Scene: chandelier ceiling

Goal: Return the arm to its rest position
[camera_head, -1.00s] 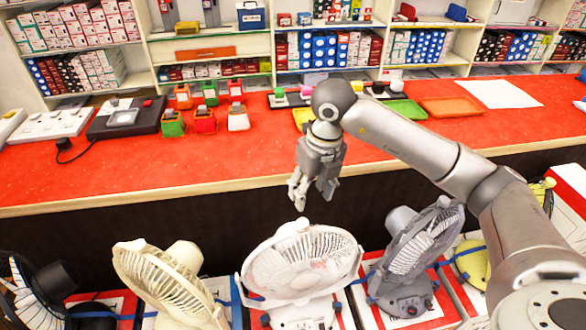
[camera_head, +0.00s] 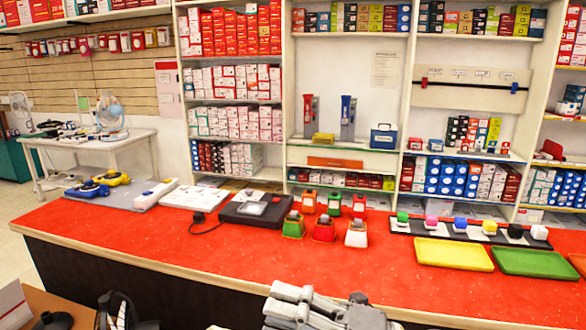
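Part of a grey gripper (camera_head: 318,308), apparently my right one, shows at the bottom middle of the head view. It is in front of the near edge of the red counter (camera_head: 150,232). It is cut off by the frame edge, so its fingertips and opening cannot be made out. No object is visible in it. The rest of that arm is out of view. My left gripper is not in view.
A yellow tray (camera_head: 452,254) and a green tray (camera_head: 535,263) lie to the right. Stocked shelves (camera_head: 235,82) line the back. A white table (camera_head: 95,138) stands at the left. The counter's front strip is mostly clear.

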